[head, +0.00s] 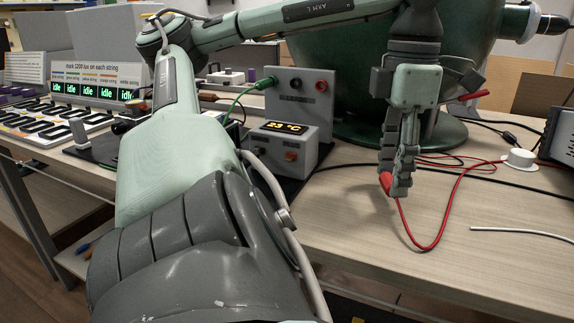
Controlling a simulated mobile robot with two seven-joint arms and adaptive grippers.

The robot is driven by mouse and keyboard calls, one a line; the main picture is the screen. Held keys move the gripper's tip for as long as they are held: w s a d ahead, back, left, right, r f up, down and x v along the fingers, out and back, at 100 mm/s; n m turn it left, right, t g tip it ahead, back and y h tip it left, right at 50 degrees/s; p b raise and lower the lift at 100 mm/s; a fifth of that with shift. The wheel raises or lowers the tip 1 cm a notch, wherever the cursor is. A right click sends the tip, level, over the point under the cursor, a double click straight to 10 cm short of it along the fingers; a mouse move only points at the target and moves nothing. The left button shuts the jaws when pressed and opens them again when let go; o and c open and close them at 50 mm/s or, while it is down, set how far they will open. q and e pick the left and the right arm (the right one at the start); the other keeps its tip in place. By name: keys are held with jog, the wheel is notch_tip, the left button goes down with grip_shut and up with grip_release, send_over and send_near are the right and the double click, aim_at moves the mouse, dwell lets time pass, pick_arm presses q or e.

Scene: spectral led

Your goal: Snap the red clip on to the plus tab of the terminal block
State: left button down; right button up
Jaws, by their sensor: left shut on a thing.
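My left gripper (397,185) points down above the table at right of centre, shut on the red clip (386,182). Only the clip's red lower end shows between and beside the fingers. A red wire (432,247) runs from it, loops low over the table and goes back to the right. I cannot make out a plus tab or surely pick out the terminal block. A grey panel (313,97) with a green plug, a black socket and a red socket stands to the left of the gripper, apart from it. My right gripper is not in view.
A grey box reading 23 °C (285,143) stands before the panel. A large green rounded body (345,70) stands behind my gripper. A white spool-like piece (519,157) and a loose white cable (520,230) lie at right. Idle displays (90,92) stand at left. The front right table is mostly clear.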

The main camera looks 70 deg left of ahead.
aim_at(391, 176)
pick_arm(q)
jog(key=shift+f+b, duration=0.6)
jog(key=shift+f, duration=0.2)
jog(key=c, duration=0.6)
grip_release()
jog(key=shift+c, duration=0.2)
jog(key=shift+r, duration=0.2)
notch_tip(391, 176, up, 3)
jog(key=p, duration=0.3)
jog(key=shift+f, duration=0.15)
notch_tip(391, 176, up, 12)
jog(key=shift+a, duration=0.1)
